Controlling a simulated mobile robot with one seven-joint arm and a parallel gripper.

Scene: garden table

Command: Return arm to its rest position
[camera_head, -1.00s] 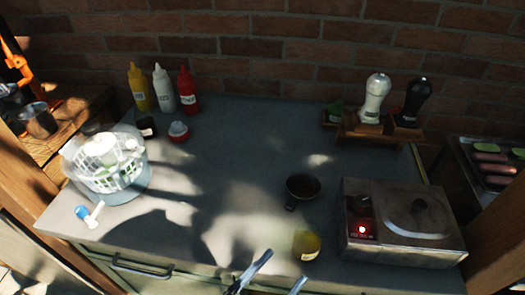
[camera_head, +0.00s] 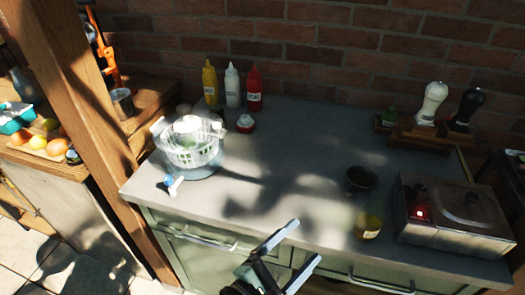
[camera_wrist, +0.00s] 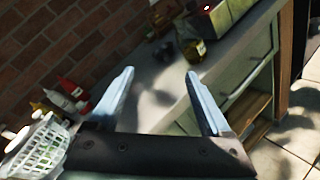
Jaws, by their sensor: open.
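My gripper (camera_head: 296,243) is at the front edge of the grey countertop (camera_head: 300,206), low in the head view. Its two fingers are spread apart with nothing between them. In the wrist view the open fingers (camera_wrist: 160,80) point along the counter, toward a yellowish jar (camera_wrist: 195,50) near the metal box. I cannot tell how high the gripper is above the counter edge.
A white salad spinner (camera_head: 190,150) stands at the counter's left end. Sauce bottles (camera_head: 232,86) stand by the brick wall. A dark bowl (camera_head: 361,178), the yellowish jar (camera_head: 369,224) and a metal box (camera_head: 460,212) with a red light are on the right. The counter's middle is clear.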

